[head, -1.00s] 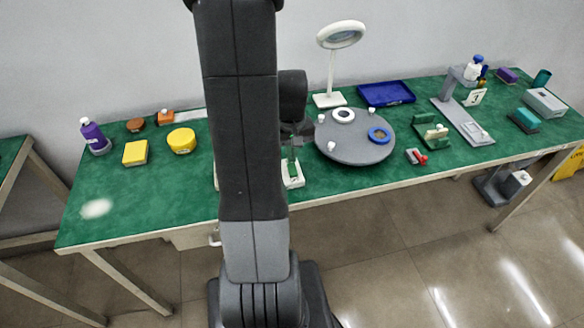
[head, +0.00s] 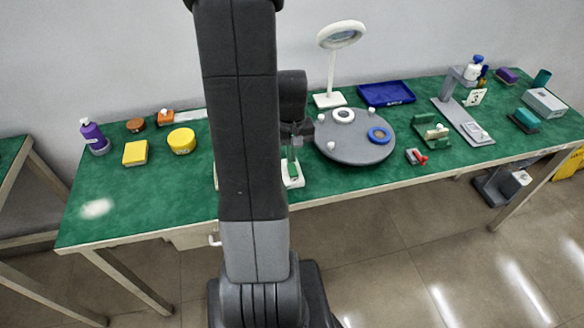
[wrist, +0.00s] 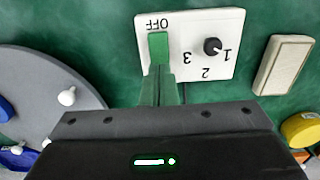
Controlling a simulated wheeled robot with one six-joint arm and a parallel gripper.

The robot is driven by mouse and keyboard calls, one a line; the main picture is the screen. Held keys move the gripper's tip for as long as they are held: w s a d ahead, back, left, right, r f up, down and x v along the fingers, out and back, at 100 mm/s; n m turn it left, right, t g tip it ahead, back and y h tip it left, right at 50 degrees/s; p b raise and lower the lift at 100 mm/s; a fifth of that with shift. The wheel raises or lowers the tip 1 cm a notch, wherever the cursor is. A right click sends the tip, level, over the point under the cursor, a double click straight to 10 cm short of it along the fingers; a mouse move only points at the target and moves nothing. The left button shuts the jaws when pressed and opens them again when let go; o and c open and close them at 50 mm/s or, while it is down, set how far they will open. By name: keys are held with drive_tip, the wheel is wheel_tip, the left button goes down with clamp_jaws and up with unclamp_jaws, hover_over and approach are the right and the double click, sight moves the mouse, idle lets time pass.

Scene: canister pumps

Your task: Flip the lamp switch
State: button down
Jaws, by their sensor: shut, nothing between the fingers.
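A white switch panel (wrist: 205,75) lies on the green table in the wrist view. It carries a green rocker switch (wrist: 158,47) with the word OFF at one end and a black knob (wrist: 212,46) with the numbers 1, 2 and 3. My gripper (wrist: 160,84) is shut and empty, its fingertips at the near end of the green rocker; I cannot tell whether they touch it. In the head view my arm hides most of the panel (head: 296,183), and my gripper (head: 291,150) is over it. The white ring lamp (head: 341,35) stands at the back; whether it is lit is unclear.
A grey round turntable (head: 352,150) with small parts is right of the panel. A beige block (wrist: 284,65) and a yellow round tin (wrist: 303,130) are on the panel's other side. A blue tray (head: 386,94) lies behind.

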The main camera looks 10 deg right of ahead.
sight(292, 165)
drive_tip(key=shift+f+b, duration=0.8)
drive_tip(key=shift+f, duration=0.2)
idle(0.6)
drive_tip(key=shift+r+p, duration=2.75)
drive_tip(key=shift+r, duration=0.85)
drive_tip(key=shift+f, duration=0.1)
